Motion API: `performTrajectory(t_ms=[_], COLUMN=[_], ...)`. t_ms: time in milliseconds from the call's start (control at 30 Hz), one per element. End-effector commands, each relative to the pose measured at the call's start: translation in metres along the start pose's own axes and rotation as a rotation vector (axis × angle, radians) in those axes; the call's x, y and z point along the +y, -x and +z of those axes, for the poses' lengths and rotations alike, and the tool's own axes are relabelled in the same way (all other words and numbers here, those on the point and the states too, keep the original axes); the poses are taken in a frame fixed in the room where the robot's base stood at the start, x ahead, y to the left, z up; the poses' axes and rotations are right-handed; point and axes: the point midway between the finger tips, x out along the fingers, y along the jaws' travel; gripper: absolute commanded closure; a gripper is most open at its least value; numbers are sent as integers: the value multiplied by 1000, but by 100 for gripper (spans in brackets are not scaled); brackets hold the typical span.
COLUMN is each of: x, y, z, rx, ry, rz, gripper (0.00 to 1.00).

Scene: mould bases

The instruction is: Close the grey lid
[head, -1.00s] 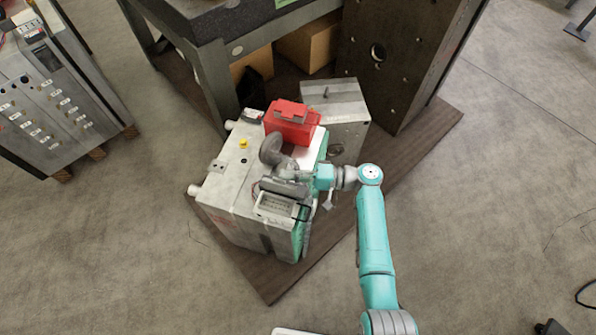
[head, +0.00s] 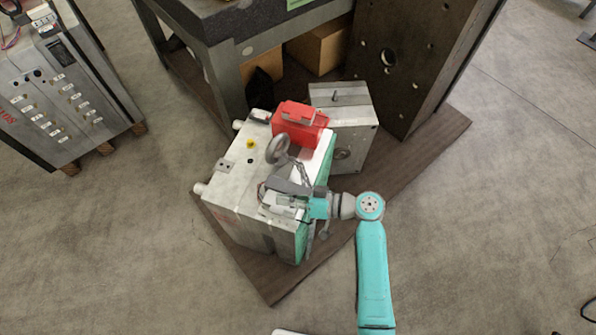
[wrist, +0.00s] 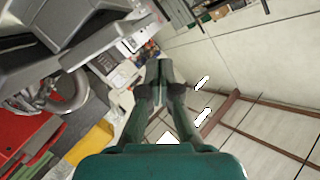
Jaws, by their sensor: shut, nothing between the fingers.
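The grey lid (head: 290,187) appears raised along the back of a small grey box (head: 280,206) on the machine top. The lid's grey panel (wrist: 95,20) also fills the upper left of the wrist view. My gripper (head: 297,207) is over the right side of the box in the head view and hides part of it. In the wrist view my gripper (wrist: 155,75) has its fingertips together with nothing between them, close to the box's front area. I cannot tell whether it touches the lid or the box.
A red toolbox (head: 300,122) and a handwheel (head: 278,148) are behind the lid on the white machine (head: 232,195). A second grey box-like unit (head: 343,110) stands behind. A dark upright plate (head: 415,65) rises at the back right.

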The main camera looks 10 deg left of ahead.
Motion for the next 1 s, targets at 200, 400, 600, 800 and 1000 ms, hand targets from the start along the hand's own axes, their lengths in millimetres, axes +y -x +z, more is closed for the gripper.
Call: performTrajectory(t_ms=[200, 400, 600, 800, 1000], x=[-5, -7, -6, -4, -4], y=[-4, -7, -10, -11, -12], z=[16, 29, 40, 46, 49], rx=[-1, -1, 0, 0, 0], ry=[197, 364, 496, 507, 506], rz=[50, 92, 124, 128, 127], gripper=[100, 100, 100, 100, 100])
